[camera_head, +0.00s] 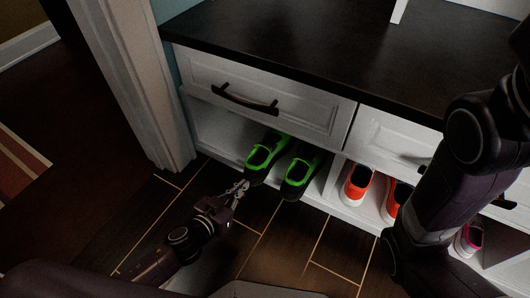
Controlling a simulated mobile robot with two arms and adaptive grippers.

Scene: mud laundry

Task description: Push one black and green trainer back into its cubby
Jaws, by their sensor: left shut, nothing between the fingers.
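A pair of black and green trainers sits in the left cubby (214,127) under the drawer. The left trainer (262,158) and the right trainer (300,175) stand side by side, with their toes pointing out past the cubby's front edge. My left gripper (241,187) is shut and empty, low in front of the left trainer's toe. It is touching or very near that toe; I cannot tell which. The backs of both trainers are in the shade under the drawer. My right arm (445,200) crosses the right side of the view; its gripper is not visible.
Orange shoes (357,185) stand in the cubby to the right, and a pink shoe (468,238) is farther right. A drawer with a dark handle (245,100) is above the trainers. A white door frame (140,85) stands at left. The wooden floor is clear.

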